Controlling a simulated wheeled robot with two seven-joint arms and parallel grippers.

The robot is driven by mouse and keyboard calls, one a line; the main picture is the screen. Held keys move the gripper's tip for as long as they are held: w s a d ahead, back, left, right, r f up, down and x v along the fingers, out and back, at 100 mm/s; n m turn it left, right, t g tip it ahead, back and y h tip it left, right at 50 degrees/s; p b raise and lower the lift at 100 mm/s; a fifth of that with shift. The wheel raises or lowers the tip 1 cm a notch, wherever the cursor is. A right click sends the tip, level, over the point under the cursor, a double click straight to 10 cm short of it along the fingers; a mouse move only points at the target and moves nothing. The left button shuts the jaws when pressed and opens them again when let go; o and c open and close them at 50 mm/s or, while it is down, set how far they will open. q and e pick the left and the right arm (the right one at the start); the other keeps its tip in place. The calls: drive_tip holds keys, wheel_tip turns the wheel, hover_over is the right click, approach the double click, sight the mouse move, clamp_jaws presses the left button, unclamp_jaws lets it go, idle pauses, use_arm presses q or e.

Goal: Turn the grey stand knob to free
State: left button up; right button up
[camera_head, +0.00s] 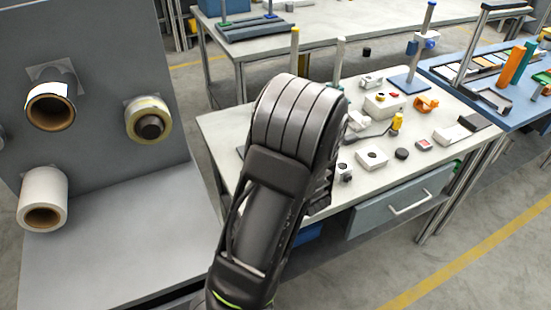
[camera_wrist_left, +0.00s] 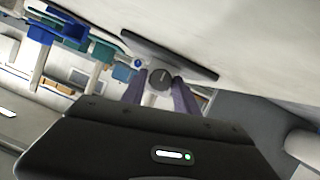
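In the left wrist view a round dark grey knob (camera_wrist_left: 160,78) with a short pale mark, nearly upright in the picture, faces the camera. Behind it is a dark flat plate (camera_wrist_left: 185,57), seemingly the stand's base. My left gripper's (camera_wrist_left: 160,83) two purplish fingers stand apart, one on each side of the knob; contact is not clear. In the head view my left arm covers the gripper and knob. A pale grey post (camera_head: 339,62) and a yellow post (camera_head: 295,50) rise behind the arm. My right gripper is not in view.
The white workbench (camera_head: 222,125) holds several small parts, including a white box (camera_head: 383,106) and an orange piece (camera_head: 426,103). A blue-based stand (camera_head: 409,84) is farther back. A grey panel with film rolls (camera_head: 50,107) stands at the left.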

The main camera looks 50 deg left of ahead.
use_arm(q)
drive_tip(key=o, duration=0.3)
drive_tip(key=p+v, duration=0.1)
drive_tip(key=v, duration=0.7)
idle(0.6)
